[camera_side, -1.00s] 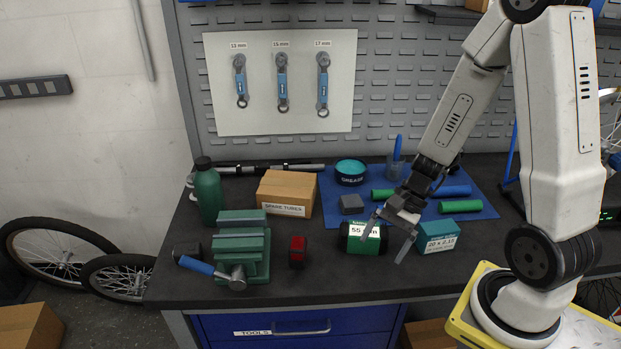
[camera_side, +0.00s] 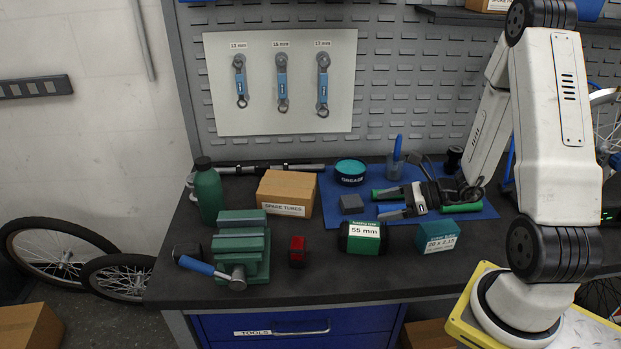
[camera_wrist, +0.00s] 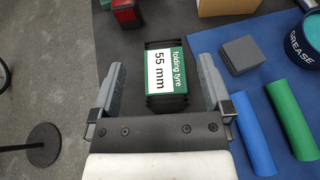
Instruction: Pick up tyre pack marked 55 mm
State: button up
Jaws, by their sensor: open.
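The tyre pack marked 55 mm (camera_side: 363,238) is a dark roll with a green and white label, lying on the dark bench top near its front. In the wrist view the tyre pack (camera_wrist: 166,75) lies ahead of the fingers, roughly midway between their lines. My gripper (camera_side: 388,204) is open and empty, its fingers pointing left, behind and to the right of the pack in the side view. In the wrist view both fingers of my gripper (camera_wrist: 163,80) show, spread wider than the pack. No contact with the pack shows.
A teal box marked 20 x 2.15 (camera_side: 438,237) stands right of the pack. A red block (camera_side: 297,251) and green vise (camera_side: 241,250) are left. Behind are a grey block (camera_side: 351,204), grease tin (camera_side: 350,171), spare tubes box (camera_side: 287,193) and blue mat (camera_side: 333,213) with grips.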

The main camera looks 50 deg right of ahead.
aim_at(370, 230)
jog(key=shift+f, duration=1.85)
jog(key=shift+f, duration=1.45)
jog(key=shift+w+a+f, duration=0.15)
jog(key=shift+w+f, duration=0.05)
jog(key=shift+f, duration=0.05)
jog(key=shift+x, duration=1.25)
grip_shut()
